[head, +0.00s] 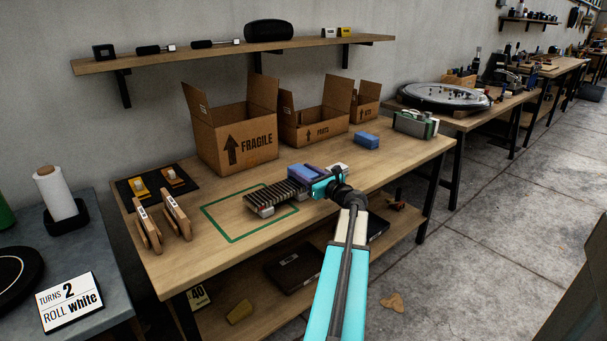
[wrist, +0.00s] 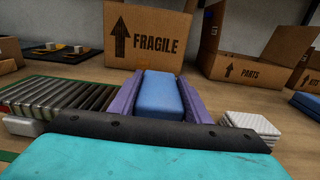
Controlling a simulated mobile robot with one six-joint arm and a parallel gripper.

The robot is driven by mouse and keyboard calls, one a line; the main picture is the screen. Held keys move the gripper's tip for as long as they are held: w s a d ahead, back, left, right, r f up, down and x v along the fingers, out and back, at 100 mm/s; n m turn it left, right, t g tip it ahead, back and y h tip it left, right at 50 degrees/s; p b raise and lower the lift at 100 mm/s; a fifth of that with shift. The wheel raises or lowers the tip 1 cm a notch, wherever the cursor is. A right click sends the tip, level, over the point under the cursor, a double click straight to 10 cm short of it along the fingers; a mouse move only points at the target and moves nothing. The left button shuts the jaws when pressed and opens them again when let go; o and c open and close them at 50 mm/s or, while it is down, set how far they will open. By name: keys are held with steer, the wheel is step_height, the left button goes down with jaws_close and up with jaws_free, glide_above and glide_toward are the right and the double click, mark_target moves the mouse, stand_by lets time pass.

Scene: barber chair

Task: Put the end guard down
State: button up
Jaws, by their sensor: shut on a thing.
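My gripper (head: 318,178) is over the workbench, at the right end of a dark ribbed part (head: 270,198). In the wrist view its two purple fingers (wrist: 159,97) are shut on a blue block (wrist: 160,94), which I take to be the end guard. The ribbed part (wrist: 60,98) lies just left of the fingers there; I cannot tell whether the block touches it or the bench. A second blue block (head: 367,140) lies farther back right on the bench, and partly shows at the wrist view's right edge (wrist: 306,104).
A green outlined rectangle (head: 234,239) marks the bench top (head: 180,265) around the ribbed part. A FRAGILE box (head: 240,140) and a PARTS box (head: 318,126) stand behind. White pads (wrist: 250,124) lie right of my gripper. Wooden brackets (head: 178,216) stand at the left.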

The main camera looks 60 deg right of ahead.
steer(key=shift+f, duration=0.15)
steer(key=o, duration=1)
steer(key=shift+s+r, duration=0.15)
steer(key=shift+r, duration=0.05)
steer(key=v, duration=1.1)
steer(key=shift+s+a+p, duration=0.15)
steer(key=shift+p, duration=0.25)
steer(key=shift+s, duration=0.2)
steer(key=shift+s, duration=0.1)
